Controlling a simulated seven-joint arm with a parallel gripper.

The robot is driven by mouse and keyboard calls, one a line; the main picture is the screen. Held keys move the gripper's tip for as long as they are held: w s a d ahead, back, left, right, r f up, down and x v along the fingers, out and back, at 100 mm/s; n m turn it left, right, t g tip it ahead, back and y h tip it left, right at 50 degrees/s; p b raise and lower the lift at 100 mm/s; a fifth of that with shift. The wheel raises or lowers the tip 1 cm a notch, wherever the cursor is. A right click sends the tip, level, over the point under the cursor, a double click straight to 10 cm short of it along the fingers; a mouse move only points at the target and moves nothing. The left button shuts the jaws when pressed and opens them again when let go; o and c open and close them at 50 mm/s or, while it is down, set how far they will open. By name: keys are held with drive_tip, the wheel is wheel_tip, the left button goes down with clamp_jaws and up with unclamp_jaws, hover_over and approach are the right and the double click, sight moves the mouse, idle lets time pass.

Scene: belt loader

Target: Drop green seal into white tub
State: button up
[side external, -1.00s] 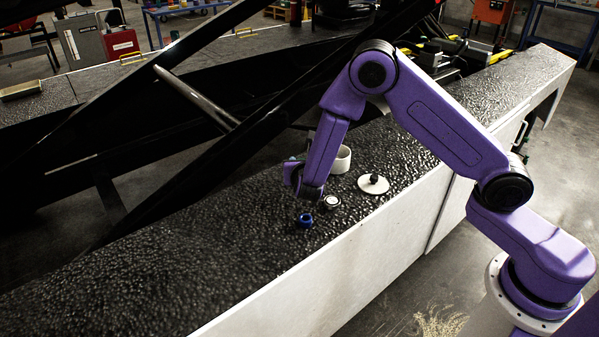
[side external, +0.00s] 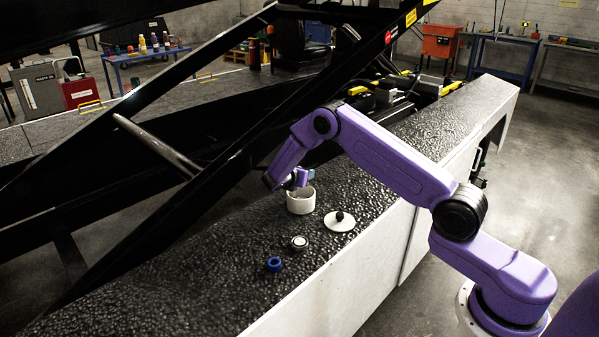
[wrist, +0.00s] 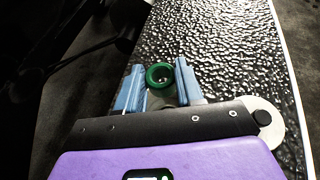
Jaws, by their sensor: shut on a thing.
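The white tub (side external: 301,205) stands open on the dark textured surface in the side view. My gripper (side external: 306,178) is just above its rim, with the hand toward the tub's left side. In the wrist view the green seal (wrist: 149,78), a ring, sits between the two blue fingers of my gripper (wrist: 160,68), which is shut on it. The seal is not discernible in the side view. The tub cannot be made out clearly in the wrist view.
A white lid with a black knob (side external: 340,224) lies right of the tub. A small white ring (side external: 299,243) and a blue ring (side external: 274,265) lie nearer the front. A black diagonal beam (side external: 165,205) passes behind. The surface to the left is clear.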

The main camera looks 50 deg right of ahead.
drive_tip(key=shift+f, duration=2.25)
drive_tip(key=o, duration=1.1)
drive_tip(key=shift+v, duration=8.75)
